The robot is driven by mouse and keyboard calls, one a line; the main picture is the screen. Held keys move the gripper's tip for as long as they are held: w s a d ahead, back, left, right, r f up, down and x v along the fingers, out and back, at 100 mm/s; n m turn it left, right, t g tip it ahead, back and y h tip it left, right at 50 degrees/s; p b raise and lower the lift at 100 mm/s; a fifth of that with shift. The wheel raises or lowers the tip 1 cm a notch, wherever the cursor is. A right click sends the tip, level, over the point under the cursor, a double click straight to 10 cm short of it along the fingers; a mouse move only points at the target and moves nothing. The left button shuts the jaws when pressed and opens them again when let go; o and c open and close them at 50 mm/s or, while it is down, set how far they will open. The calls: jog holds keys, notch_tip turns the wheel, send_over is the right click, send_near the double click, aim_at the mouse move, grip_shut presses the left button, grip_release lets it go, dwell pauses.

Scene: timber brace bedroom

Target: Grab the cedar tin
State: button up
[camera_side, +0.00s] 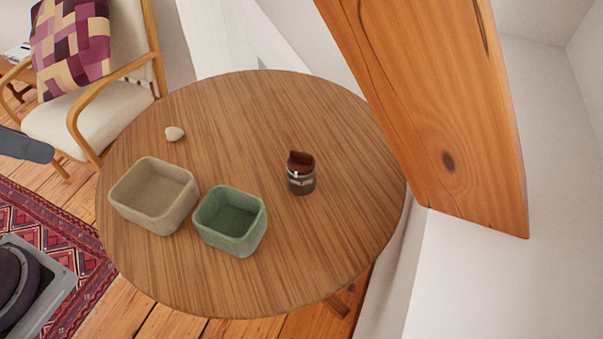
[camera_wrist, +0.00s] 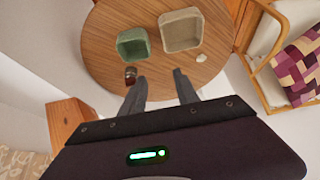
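A small dark cylindrical tin (camera_side: 301,182) with a pale band and a reddish-brown top stands on the round wooden table (camera_side: 345,235), right of the green bin. I take it as the cedar tin. In the wrist view the tin (camera_wrist: 130,76) shows near the tip of my left finger, with the table beyond the fingers. My gripper (camera_wrist: 160,76) is open, its two grey fingers well apart with nothing between them. The gripper does not show in the side view, and its height over the table is hard to tell.
A green bin (camera_side: 231,244) and a beige bin (camera_side: 145,212), both apparently empty, stand left of the tin. A small whitish stone-like object (camera_side: 175,133) lies behind them. A thick timber brace (camera_side: 440,110) slants past the table's right edge. The table's right and far areas are clear.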

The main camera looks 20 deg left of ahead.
jog(key=w+d+f+n+g+h, duration=0.35)
jog(key=w+d, duration=0.25)
jog(key=w, duration=0.5)
jog(key=w+d+f+n+g+h, duration=0.35)
jog(key=w+d, duration=0.25)
jog(key=w, duration=0.5)
jog(key=w+d+f+n+h, duration=0.3)
jog(key=w+f+n, duration=0.1)
jog(key=w+f, duration=0.3)
jog(key=n+t+h, duration=0.1)
jog(key=n+h, duration=0.3)
jog(key=n, duration=0.3)
send_near(313, 160)
jog(key=shift+s+d+f, duration=0.15)
jog(key=shift+d+f, duration=0.25)
jog(key=shift+d, duration=0.2)
jog(key=shift+s+d+f, duration=0.2)
jog(key=shift+d+f, duration=0.15)
jog(key=shift+d, duration=0.3)
jog(key=shift+h, duration=0.3)
jog(key=x, duration=0.7)
jog(key=shift+w+d, duration=0.15)
jog(key=shift+w, duration=0.1)
grip_shut()
